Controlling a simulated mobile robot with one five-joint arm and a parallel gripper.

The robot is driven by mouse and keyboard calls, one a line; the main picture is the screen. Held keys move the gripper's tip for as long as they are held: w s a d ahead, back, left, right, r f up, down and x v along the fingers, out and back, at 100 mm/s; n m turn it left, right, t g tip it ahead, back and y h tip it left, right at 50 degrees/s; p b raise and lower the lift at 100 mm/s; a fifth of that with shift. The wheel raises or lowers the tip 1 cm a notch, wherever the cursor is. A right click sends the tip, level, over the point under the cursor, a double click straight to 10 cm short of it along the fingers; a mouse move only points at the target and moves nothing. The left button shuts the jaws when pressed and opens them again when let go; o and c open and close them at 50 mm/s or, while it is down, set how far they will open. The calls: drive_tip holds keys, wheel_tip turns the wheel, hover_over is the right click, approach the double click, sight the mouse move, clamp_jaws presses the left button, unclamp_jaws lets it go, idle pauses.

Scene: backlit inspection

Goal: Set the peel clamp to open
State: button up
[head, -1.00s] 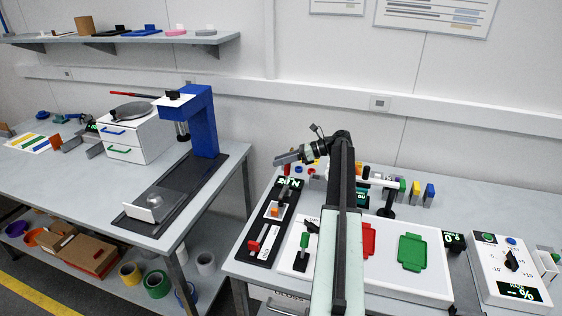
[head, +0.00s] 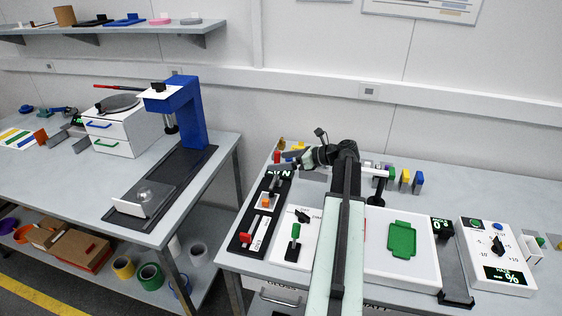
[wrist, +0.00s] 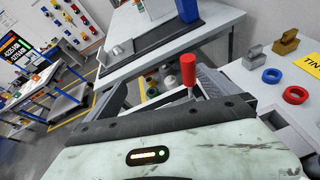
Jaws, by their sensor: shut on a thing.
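My gripper (head: 280,167) is at the back end of a black panel (head: 239,246) and partly covers its "N" display (head: 281,174). An upright red handle (head: 277,157) stands at its fingertips. In the wrist view the red handle (wrist: 188,72) rises on a thin metal rod between the dark fingers, and the jaws are shut on it. It looks like the peel clamp's lever, but its base is hidden by my gripper. The panel also carries an orange block (head: 268,201) and a second red handle (head: 247,237) at the front.
A white panel with a green-handled lever (head: 295,237) is just right of the black one. A green tray (head: 402,240) and dial box (head: 497,250) lie further right. Blue (wrist: 272,75) and red (wrist: 295,95) rings are beside my gripper. A gap separates the left table (head: 200,205).

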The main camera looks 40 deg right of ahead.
drive_tip(key=shift+s+a+r, duration=0.35)
drive_tip(key=shift+a+r, duration=0.05)
drive_tip(key=shift+r, duration=0.05)
drive_tip(key=shift+s+d+r+p, duration=0.35)
drive_tip(key=shift+s+d+r, duration=0.15)
drive_tip(key=shift+s, duration=0.1)
drive_tip(key=c, duration=0.5)
drive_tip(key=shift+s+d+r+p, duration=0.75)
drive_tip(key=shift+s+d, duration=0.5)
drive_tip(key=shift+d, duration=0.15)
drive_tip(key=shift+s+d+r+p, duration=0.7)
drive_tip(key=shift+s+d, duration=0.5)
drive_tip(key=shift+d, duration=0.2)
drive_tip(key=shift+s+d+r+p, duration=0.65)
drive_tip(key=shift+s+d+p, duration=0.1)
drive_tip(key=shift+s+d, duration=0.6)
drive_tip(key=shift+c, duration=0.2)
drive_tip(key=shift+w, duration=0.15)
